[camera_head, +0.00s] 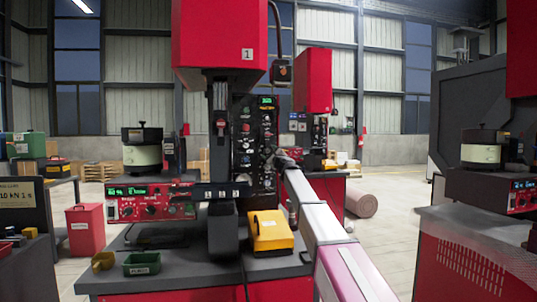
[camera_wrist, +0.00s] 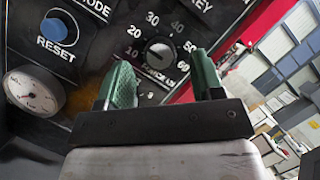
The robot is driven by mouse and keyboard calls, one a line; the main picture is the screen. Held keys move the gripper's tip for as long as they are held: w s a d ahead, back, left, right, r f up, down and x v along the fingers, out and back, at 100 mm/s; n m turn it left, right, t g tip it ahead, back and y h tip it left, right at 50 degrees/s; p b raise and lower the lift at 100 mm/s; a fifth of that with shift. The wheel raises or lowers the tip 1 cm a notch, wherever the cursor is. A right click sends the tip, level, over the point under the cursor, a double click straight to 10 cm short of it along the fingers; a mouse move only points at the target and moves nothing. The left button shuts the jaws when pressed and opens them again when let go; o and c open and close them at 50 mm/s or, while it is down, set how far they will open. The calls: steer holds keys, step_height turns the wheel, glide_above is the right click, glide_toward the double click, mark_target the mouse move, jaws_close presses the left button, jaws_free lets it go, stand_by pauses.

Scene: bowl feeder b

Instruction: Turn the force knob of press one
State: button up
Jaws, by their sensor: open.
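Press one (camera_head: 219,40) is a red machine with a "1" label and a tall black control panel (camera_head: 266,112) on its right side. In the wrist view a small round force knob (camera_wrist: 160,51) sits on the black panel, ringed by numbers from 10 to 60. The lettering under it is partly legible. My gripper (camera_wrist: 161,62) faces the panel with its two green fingers apart, one on each side of the knob in the picture. Nothing is held, and I cannot tell whether a finger touches the knob. In the head view my gripper (camera_head: 283,157) is at the panel's right edge.
A blue RESET button (camera_wrist: 54,29) and a round gauge (camera_wrist: 34,92) are left of the knob. A yellow box (camera_head: 270,231) and a green bin (camera_head: 142,264) stand on the press table.

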steer(key=shift+x, duration=1.05)
steer(key=c, duration=0.9)
steer(key=shift+n, duration=0.4)
steer(key=n+g, duration=0.2)
steer(key=n, duration=0.3)
steer(key=shift+y, duration=0.4)
steer(key=shift+d+r+n+g, duration=0.15)
steer(key=shift+n+g, duration=0.75)
steer(key=shift+n, duration=1.2)
